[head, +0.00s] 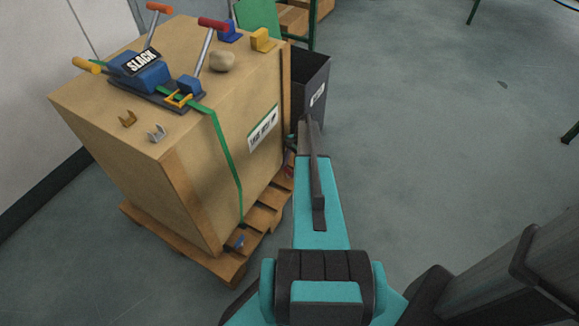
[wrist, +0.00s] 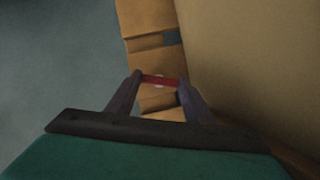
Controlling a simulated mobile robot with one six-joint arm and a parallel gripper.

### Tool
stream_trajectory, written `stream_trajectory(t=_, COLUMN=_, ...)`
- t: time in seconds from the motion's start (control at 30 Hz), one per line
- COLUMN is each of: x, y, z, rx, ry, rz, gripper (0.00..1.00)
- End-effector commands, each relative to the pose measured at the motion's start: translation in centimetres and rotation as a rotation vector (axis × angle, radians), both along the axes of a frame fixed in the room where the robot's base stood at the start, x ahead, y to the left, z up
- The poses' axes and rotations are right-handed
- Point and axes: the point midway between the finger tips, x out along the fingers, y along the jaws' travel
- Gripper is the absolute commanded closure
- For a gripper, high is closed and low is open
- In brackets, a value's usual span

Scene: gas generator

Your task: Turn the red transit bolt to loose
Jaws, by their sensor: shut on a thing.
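The red transit bolt (wrist: 151,79) shows in the wrist view as a short red bar with a pale mark near its middle. It lies between the two fingertips of my gripper (wrist: 160,83), which is shut on it. The bolt is low down, at the wooden pallet (wrist: 152,17) beside the crate. In the head view a small red spot (head: 288,171) shows by the pallet, left of my arm; my arm hides most of the gripper there. Any loose or tight marking on the bolt is too small to read.
The wooden crate (head: 203,165) stands on the pallet, close beside my gripper. On its top are a blue strap tensioner labelled SLACK (head: 141,63), levers and a round stone (head: 222,61). A dark bin (head: 311,83) stands behind. The floor to the right is open.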

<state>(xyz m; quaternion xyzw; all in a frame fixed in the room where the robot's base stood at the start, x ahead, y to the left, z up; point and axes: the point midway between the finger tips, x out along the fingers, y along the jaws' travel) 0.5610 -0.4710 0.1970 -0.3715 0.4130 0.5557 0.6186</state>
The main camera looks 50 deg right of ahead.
Motion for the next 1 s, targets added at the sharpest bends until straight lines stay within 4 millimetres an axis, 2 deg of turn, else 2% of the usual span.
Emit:
stream_trajectory(t=0.53, x=-0.22, y=0.17, z=-0.06, rx=0.003, ry=0.006, rz=0.037, gripper=0.76)
stream_trajectory(t=0.57, x=-0.23, y=0.18, z=-0.06, rx=0.003, ry=0.006, rz=0.037, gripper=0.48)
stream_trajectory(t=0.63, x=-0.2, y=0.16, z=-0.05, rx=0.003, ry=0.005, rz=0.037, gripper=0.36)
stream_trajectory(t=1.0, x=-0.03, y=0.04, z=0.09, rx=0.0, ry=0.002, rz=0.035, gripper=0.34)
